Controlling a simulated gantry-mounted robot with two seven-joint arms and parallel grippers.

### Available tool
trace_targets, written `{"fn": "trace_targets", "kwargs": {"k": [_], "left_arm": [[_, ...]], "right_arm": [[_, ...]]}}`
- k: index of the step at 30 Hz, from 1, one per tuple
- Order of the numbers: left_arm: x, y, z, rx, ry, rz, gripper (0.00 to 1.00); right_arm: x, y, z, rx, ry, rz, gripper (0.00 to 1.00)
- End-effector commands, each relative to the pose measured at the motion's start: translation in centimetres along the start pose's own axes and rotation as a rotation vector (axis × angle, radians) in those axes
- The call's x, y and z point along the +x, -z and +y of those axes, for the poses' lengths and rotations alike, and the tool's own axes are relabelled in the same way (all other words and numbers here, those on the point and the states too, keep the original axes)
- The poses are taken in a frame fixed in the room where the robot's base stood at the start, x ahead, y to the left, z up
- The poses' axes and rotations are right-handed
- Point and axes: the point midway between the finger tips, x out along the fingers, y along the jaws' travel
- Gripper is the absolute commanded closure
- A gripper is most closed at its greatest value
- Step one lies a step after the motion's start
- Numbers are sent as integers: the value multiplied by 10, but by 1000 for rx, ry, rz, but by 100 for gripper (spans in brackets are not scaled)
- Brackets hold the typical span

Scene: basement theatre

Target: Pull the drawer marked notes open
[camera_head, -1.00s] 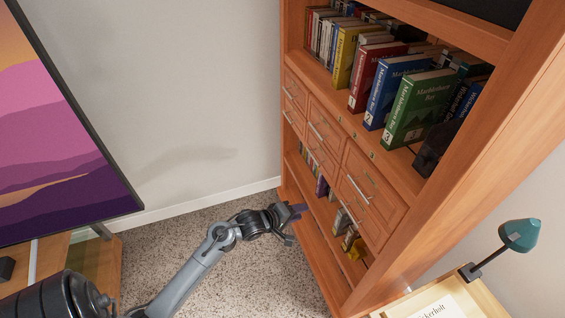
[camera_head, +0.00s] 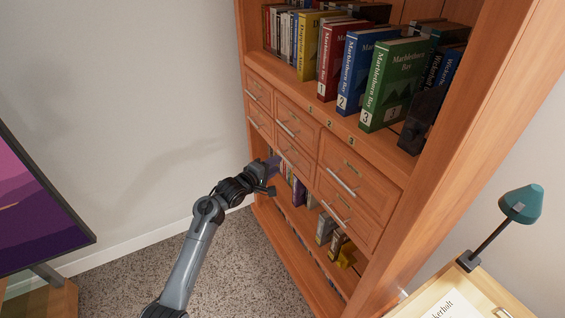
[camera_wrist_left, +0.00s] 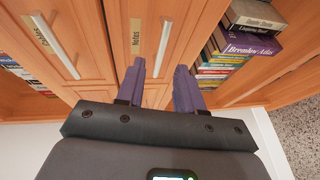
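The drawer marked Notes (camera_wrist_left: 148,20) shows in the left wrist view, shut, with a small label and a long pale bar handle (camera_wrist_left: 164,45). My left gripper (camera_wrist_left: 160,72) is open and empty. Its two purple fingers point at the drawer front, and the near end of the handle shows between them in the picture. I cannot tell whether they touch it. In the head view, my left gripper (camera_head: 273,166) is at the lower row of drawers, covering part of the cabinet front. The labels there are too small to read. My right gripper is not in view.
The wooden cabinet (camera_head: 425,150) holds several shut drawers. Another labelled drawer (camera_wrist_left: 75,20) adjoins the Notes drawer. Books (camera_head: 395,85) stand on the shelf above, and more (camera_wrist_left: 250,45) sit below. A teal lamp (camera_head: 521,204) stands at the right. Carpet (camera_head: 255,275) is clear in front.

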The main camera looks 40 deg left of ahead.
Motion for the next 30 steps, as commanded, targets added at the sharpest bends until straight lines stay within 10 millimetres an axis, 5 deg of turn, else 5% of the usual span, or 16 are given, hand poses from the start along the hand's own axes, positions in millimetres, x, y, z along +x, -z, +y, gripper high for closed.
{"fn": "trace_targets", "kwargs": {"k": [10, 24, 30], "left_arm": [[43, 0, 0, -1, 0, 0, 63], [52, 0, 0, 1, 0, 0, 63], [52, 0, 0, 1, 1, 0, 91]], "right_arm": [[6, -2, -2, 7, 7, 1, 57], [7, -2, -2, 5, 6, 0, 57], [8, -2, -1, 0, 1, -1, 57]]}}
